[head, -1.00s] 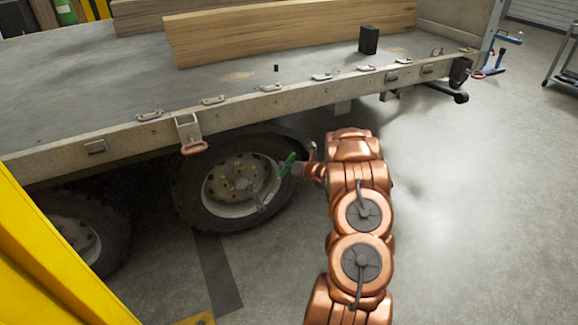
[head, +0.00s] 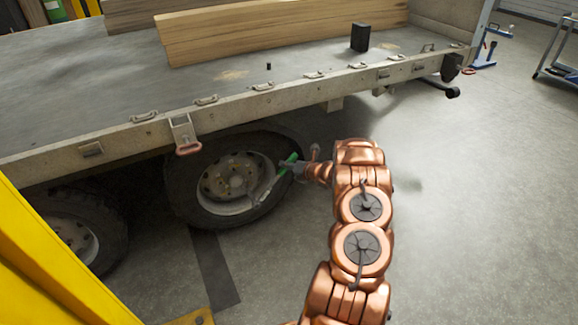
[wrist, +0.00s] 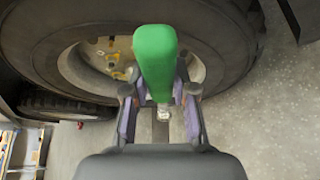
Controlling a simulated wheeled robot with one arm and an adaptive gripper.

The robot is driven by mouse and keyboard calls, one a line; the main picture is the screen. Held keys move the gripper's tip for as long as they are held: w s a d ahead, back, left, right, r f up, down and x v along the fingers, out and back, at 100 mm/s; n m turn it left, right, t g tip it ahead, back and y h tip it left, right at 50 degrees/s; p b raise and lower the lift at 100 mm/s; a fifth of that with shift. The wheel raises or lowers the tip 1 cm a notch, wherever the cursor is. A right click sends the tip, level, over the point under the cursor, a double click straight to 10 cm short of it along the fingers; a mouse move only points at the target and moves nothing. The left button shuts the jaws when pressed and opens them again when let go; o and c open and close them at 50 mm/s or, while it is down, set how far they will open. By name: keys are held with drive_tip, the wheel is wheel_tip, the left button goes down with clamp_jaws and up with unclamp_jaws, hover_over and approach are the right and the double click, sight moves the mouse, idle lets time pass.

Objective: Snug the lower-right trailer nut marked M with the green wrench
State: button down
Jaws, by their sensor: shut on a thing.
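The green wrench (head: 289,160) has a green handle and a grey shaft that slants down-left across the right side of the trailer wheel (head: 180,205). My gripper (head: 298,169) is shut on the wrench, to the right of the wheel. In the wrist view the green handle (wrist: 155,60) stands up between the fingers of my gripper (wrist: 160,112) and covers part of the rim. The wheel's pale rim (head: 220,205) holds several yellowish nuts around the hub. The wrench's far end lies near the lower right of the rim; I cannot tell whether it touches a nut. No M mark is readable.
The trailer bed's edge (head: 100,150) runs above the wheel, with a hanging latch (head: 184,135). A second wheel (head: 75,235) stands at left. A yellow structure (head: 50,265) fills the lower left. The floor (head: 470,200) right of my arm is clear.

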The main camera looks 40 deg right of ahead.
drive_tip(key=shift+s+d+f+m, duration=0.1)
drive_tip(key=shift+d+f+m, duration=0.2)
drive_tip(key=shift+d+f, duration=0.15)
drive_tip(key=shift+s+d+f+m+t+y, duration=0.15)
drive_tip(key=shift+d+f+t+y, duration=0.05)
drive_tip(key=shift+d+f, duration=0.2)
drive_tip(key=shift+s+d+f+m+t+y, duration=0.1)
drive_tip(key=shift+d+f+m+t+y, duration=0.05)
drive_tip(key=shift+d+f+t+y, duration=0.15)
drive_tip(key=shift+f+b, duration=0.1)
drive_tip(key=shift+b, duration=0.25)
